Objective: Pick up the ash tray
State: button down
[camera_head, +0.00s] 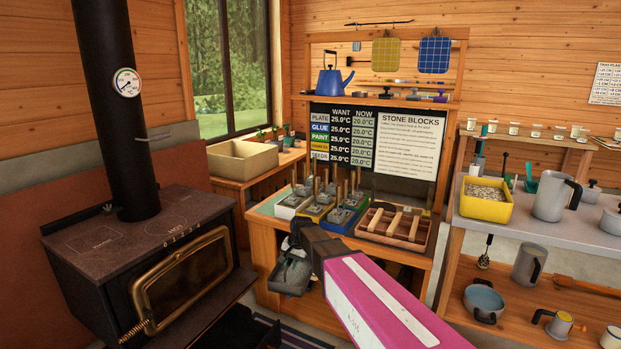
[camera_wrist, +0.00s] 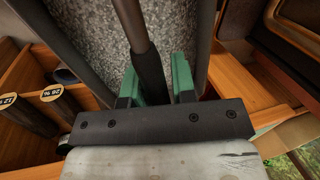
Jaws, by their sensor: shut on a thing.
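The ash tray (camera_head: 291,271) is a dark grey metal pan with grey contents. It hangs in the air in front of the wooden bench, right of the stove. My gripper (camera_head: 298,240) is at its upper side, at the end of my pink arm. In the wrist view, the green fingertips (camera_wrist: 154,80) are shut on the tray's dark bar-like handle (camera_wrist: 138,35). The grey speckled ash (camera_wrist: 95,30) lies beyond the handle, between dark metal walls. The tray's lower part is partly hidden in both views.
The black stove (camera_head: 140,255) stands close at the left. The wooden bench (camera_head: 345,262) behind the tray carries several handled stone blocks and a wooden rack (camera_head: 393,224). A shelf unit (camera_head: 540,230) with a yellow bin (camera_head: 486,199) and jugs stands at the right.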

jog(key=s+d+r+n, duration=0.1)
jog(key=s+d+r, duration=0.3)
jog(key=d+r, duration=0.7)
jog(key=s+d+r+n, duration=0.2)
jog(key=s+d+r, duration=0.3)
jog(key=d+r, duration=0.6)
jog(key=d, duration=0.4)
jog(key=shift+d+g, duration=0.3)
jog(key=shift+g, duration=0.1)
jog(key=shift+s+d, duration=0.1)
jog(key=shift+s, duration=0.05)
